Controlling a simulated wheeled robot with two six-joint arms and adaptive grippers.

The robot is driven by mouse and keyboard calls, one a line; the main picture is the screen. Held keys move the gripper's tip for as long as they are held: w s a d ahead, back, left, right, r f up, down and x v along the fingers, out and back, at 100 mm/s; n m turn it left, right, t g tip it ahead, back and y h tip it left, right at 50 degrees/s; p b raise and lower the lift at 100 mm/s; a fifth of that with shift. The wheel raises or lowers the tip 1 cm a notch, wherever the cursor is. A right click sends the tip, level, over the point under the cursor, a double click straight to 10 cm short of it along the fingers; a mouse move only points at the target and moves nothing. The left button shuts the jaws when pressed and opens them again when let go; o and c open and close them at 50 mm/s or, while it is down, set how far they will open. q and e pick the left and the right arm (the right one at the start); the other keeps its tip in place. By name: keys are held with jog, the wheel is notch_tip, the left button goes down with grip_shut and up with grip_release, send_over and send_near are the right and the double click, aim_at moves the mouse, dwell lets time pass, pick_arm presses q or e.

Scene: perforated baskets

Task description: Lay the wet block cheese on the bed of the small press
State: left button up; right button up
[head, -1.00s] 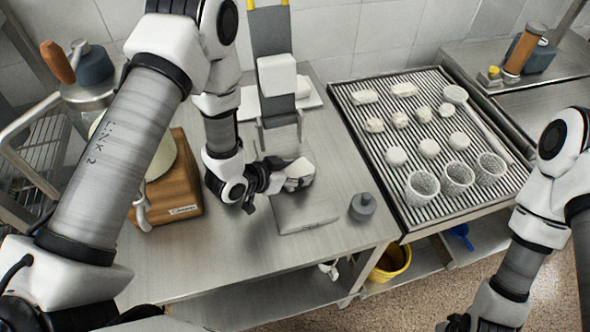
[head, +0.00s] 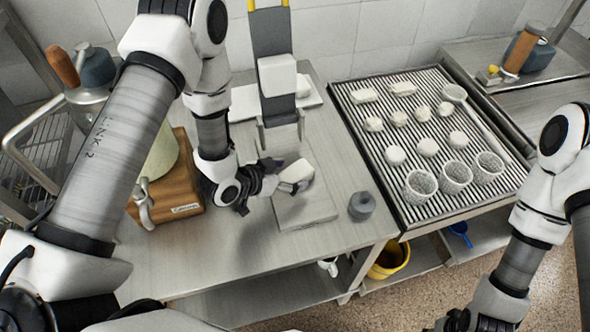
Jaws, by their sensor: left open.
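The small press has a grey upright column (head: 271,40) with a white block on its front, and a flat grey bed (head: 308,212) lying on the table in front of it. A pale, wet-looking block cheese (head: 297,171) is over the back part of the bed, seemingly resting on it, though contact is hard to see. My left gripper (head: 283,178) is open, low over the bed, with its fingertips at the cheese's left and near side. My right gripper (head: 455,322) is partly cut off at the bottom edge; its jaws are unclear.
A grey weight (head: 362,206) stands right of the bed. The ribbed drain table (head: 390,210) at right holds several cheeses and three perforated baskets. A white tray (head: 240,103) lies behind the press.

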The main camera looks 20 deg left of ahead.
pick_arm(q)
jog(key=p+v, duration=0.4)
jog(key=v, duration=0.5)
jog(key=shift+s+a+r, duration=0.2)
